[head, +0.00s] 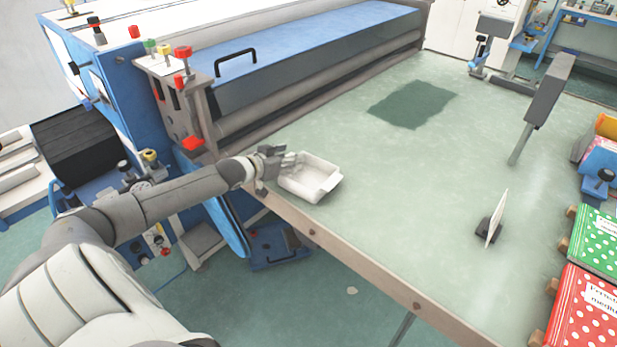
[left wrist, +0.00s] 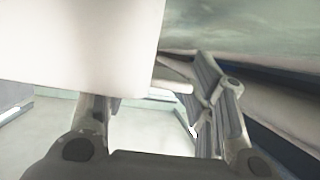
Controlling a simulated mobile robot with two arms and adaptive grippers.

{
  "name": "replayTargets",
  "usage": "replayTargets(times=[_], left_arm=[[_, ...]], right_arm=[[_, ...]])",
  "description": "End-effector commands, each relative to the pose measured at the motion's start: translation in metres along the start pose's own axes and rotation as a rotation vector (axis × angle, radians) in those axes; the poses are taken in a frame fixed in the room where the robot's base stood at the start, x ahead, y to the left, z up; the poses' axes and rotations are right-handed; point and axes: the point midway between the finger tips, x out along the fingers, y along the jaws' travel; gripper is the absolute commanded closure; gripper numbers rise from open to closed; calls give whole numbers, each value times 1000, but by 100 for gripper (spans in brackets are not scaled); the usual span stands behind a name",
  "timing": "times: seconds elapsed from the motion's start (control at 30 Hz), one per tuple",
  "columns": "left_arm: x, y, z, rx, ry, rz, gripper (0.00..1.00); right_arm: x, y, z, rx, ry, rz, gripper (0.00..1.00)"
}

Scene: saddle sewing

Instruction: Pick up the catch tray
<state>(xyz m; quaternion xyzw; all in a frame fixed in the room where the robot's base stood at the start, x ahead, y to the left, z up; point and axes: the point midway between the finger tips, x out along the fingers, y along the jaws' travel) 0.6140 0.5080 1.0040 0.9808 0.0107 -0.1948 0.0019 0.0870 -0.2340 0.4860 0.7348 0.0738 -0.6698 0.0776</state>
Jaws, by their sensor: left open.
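The catch tray (head: 308,187) is a shallow white open box on the pale green table, near its front left edge and the rollers. My left gripper (head: 284,160) is open at the tray's left back corner, with its fingers over or beside the rim; I cannot tell whether they touch it. A large white panel (left wrist: 75,40) hides the upper left of that view. My right gripper is not in view.
The blue machine with rollers (head: 320,95) stands along the table's back left side. A grey post (head: 540,105), a small upright white plate (head: 496,220) and red and green dotted boxes (head: 590,305) are at the right. The table's middle (head: 400,180) is clear.

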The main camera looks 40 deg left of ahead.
Motion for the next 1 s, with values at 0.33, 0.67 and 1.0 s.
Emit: replayTargets(times=[0.33, 0.67, 1.0], left_arm=[[0, 0, 0, 0, -1, 0, 70], [0, 0, 0, -1, 1, 0, 100], [-3, 0, -7, 1, 2, 0, 100]], right_arm=[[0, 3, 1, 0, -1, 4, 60], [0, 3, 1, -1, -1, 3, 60], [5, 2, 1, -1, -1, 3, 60]])
